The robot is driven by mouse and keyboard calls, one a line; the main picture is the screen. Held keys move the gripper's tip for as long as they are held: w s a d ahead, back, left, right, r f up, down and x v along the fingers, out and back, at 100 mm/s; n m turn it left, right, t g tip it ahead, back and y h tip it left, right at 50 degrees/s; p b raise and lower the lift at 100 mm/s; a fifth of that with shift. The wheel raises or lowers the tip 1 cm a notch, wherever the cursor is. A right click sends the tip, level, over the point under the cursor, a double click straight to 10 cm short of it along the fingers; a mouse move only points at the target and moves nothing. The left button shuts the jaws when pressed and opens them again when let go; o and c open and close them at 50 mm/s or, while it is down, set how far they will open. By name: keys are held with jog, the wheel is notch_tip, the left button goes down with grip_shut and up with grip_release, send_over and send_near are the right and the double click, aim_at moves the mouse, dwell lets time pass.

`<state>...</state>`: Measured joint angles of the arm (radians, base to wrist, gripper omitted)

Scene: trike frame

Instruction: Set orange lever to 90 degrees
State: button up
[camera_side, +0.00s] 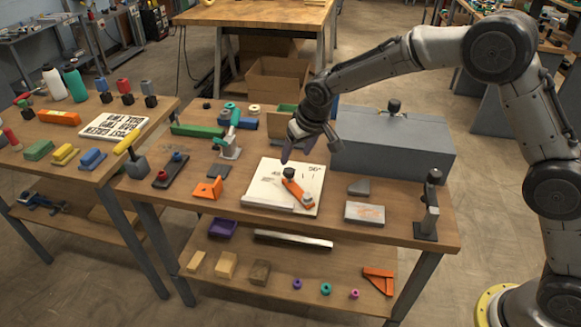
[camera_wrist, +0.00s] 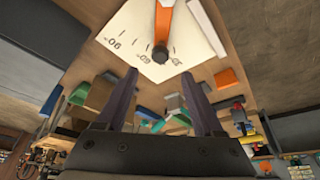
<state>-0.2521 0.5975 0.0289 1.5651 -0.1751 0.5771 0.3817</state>
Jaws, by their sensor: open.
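The orange lever (camera_side: 298,193) lies on a white board (camera_side: 254,196) on the table. A dark knob (camera_side: 289,172) stands at its far end. In the wrist view the lever (camera_wrist: 165,22) runs up out of the frame, and its knob (camera_wrist: 160,53) sits near printed ticks and numbers. The 90 mark is at the left; the lever's knob is to the right of it, near the 60 label. My gripper (camera_side: 287,156) is open and empty above the board's far edge, apart from the knob. Both fingers also show in the wrist view (camera_wrist: 159,78).
A large grey box (camera_side: 390,145) stands right of the board at the back. A grey vise-like stand (camera_side: 428,210) is at the right edge. A grey block (camera_side: 364,212) is right of the board.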

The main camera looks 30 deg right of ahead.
aim_at(289, 170)
jog(key=x, duration=0.7)
jog(key=shift+w+f, duration=0.25)
jog(key=shift+f, duration=0.1)
grip_shut()
dwell(1.0)
